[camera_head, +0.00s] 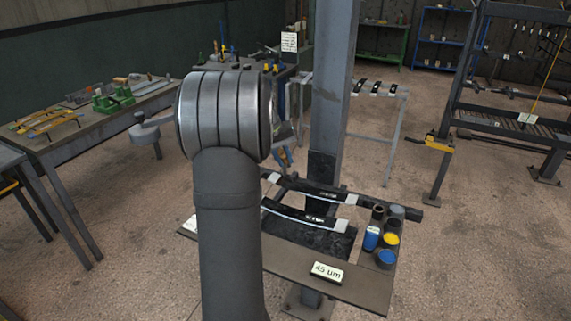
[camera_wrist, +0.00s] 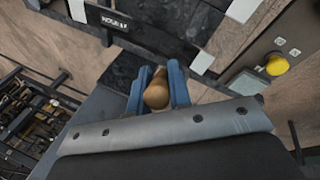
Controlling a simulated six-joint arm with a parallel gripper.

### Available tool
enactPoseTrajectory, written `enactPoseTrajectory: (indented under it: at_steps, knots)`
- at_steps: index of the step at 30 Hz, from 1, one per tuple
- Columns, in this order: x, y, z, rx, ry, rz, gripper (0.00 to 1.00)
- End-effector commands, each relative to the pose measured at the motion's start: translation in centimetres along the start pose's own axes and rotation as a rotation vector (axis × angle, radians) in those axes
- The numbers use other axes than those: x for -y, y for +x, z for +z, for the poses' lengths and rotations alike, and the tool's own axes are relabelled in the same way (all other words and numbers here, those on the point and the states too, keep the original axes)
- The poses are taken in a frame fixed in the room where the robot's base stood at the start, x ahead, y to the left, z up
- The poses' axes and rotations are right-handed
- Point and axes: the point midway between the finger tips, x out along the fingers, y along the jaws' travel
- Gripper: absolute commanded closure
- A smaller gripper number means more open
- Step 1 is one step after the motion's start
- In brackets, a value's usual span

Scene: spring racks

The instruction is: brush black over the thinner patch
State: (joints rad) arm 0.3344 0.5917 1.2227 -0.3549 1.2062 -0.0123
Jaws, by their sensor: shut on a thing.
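In the wrist view my gripper (camera_wrist: 158,80) has blue fingers shut on a rounded wooden handle (camera_wrist: 156,93), seen end-on. Its far end, bristles or not, is hidden. Past the fingers lies a black leaf spring (camera_wrist: 165,40) with pale lettering and white wrapped bands. In the head view two black leaf springs, a front one (camera_head: 285,211) and a rear one (camera_head: 300,186), lie across the stand with white bands. My arm covers their left parts and hides the gripper. I cannot tell which patch is thinner.
Paint pots stand on the stand's right side, among them a yellow-topped one (camera_head: 390,239), a blue-topped one (camera_head: 386,258) and dark ones. A "45 um" card (camera_head: 327,272) is at the front edge. A steel post (camera_head: 334,90) rises behind. A tool bench (camera_head: 60,130) is at left.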

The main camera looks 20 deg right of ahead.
Motion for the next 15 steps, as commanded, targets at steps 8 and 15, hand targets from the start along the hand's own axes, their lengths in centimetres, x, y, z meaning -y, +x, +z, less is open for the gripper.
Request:
enactPoseTrajectory:
  at_steps: [8,15]
  knots:
    - [0.00,0.01,0.00,0.000,0.000,0.000,1.00]
    - [-0.27,0.40,0.27,0.000,0.001,0.000,1.00]
